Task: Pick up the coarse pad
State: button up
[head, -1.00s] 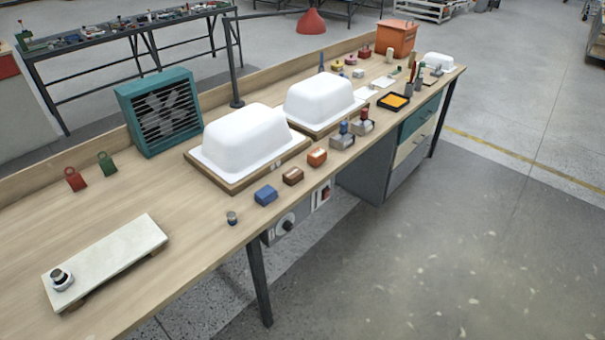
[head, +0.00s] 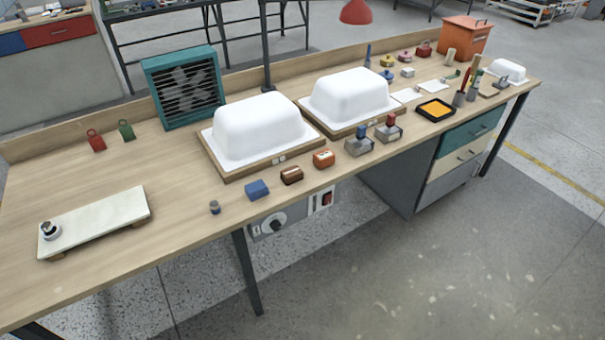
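Three small block-shaped pads lie in a row along the front edge of the workbench (head: 110,265): a blue one (head: 257,190), a brown one (head: 291,175) and an orange one (head: 324,159). The brown and orange ones have a pale mark on the side. I cannot tell from the picture which of them is the coarse pad. They are apart from each other, in front of the left white tub shell (head: 258,128) on its wooden board. My gripper is not in view.
A second white shell (head: 349,93) stands to the right, with two grey blocks (head: 360,146) (head: 389,132) before it. A small dark cup (head: 214,207) is left of the blue pad. A pale slab (head: 95,222) lies at left. A teal fan (head: 183,87) stands behind.

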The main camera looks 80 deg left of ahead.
aim_at(292, 175)
jog(key=z, duration=0.05)
jog(key=i, duration=0.8)
jog(key=u, duration=4.05)
jog(key=i, duration=0.1)
jog(key=z, duration=3.2)
jog(key=k, duration=0.15)
jog(key=u, duration=1.75)
jog(key=k, duration=0.2)
jog(key=u, duration=1.9)
